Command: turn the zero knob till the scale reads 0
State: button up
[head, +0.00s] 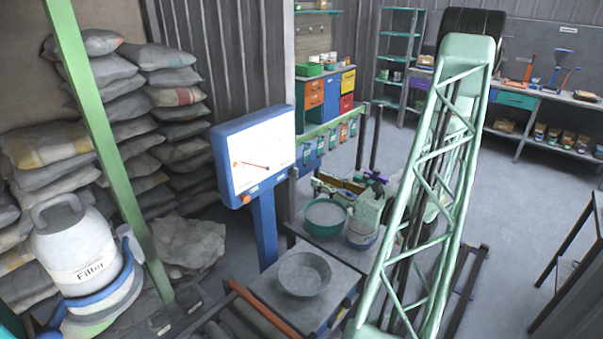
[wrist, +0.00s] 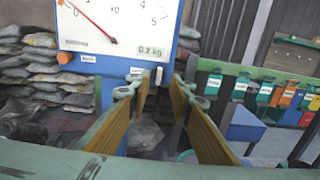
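The scale (head: 264,215) has a blue frame and column with a white dial (head: 262,148). The dial's red needle (head: 250,165) points left from its hub in the head view, and up-left in the wrist view (wrist: 92,23).
A grey bowl (head: 303,274) stands on the scale platform. Stacked sacks (head: 180,110) and a filter canister (head: 75,250) are at left.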

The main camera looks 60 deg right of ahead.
aim_at(294, 173)
jog(key=w+d, duration=0.1)
jog(key=w, duration=0.8)
dwell(0.3)
jog(key=shift+w, duration=0.1)
grip_shut()
